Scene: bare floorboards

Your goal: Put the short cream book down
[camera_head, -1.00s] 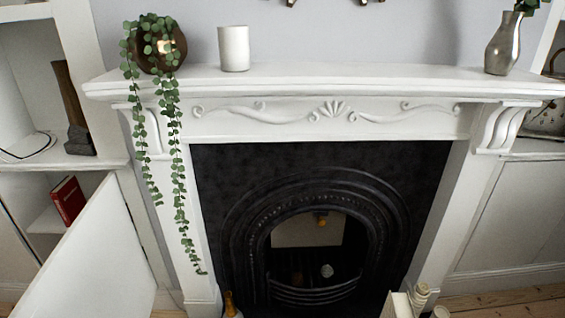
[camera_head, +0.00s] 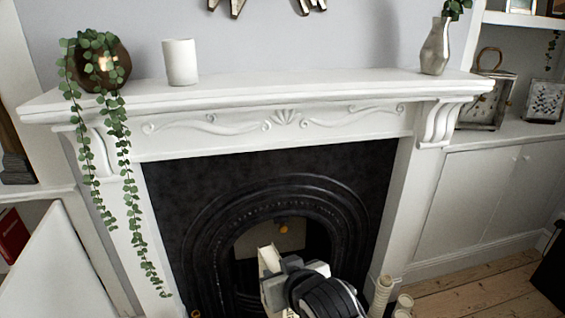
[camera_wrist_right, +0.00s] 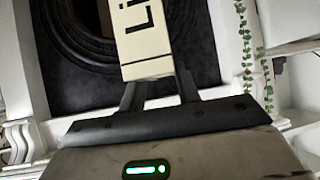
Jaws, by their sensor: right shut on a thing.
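The short cream book (camera_head: 268,259) stands on end in my right gripper (camera_head: 284,266), in front of the black fireplace opening in the head view. The right wrist view shows the book (camera_wrist_right: 140,38) upright between the two dark fingers of my right gripper (camera_wrist_right: 160,92), with large black letters on its face. The gripper is shut on the book's lower end. The book is held in the air, and its far end is cut off in the wrist view. My left gripper is not in view.
A white mantelpiece (camera_head: 250,92) carries a trailing plant in a bronze pot (camera_head: 103,66), a white candle (camera_head: 180,62) and a silver vase (camera_head: 435,46). The mantel top is clear between candle and vase. Cream candles (camera_head: 381,296) stand low beside the hearth. Bare floorboards (camera_head: 465,288) lie at right.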

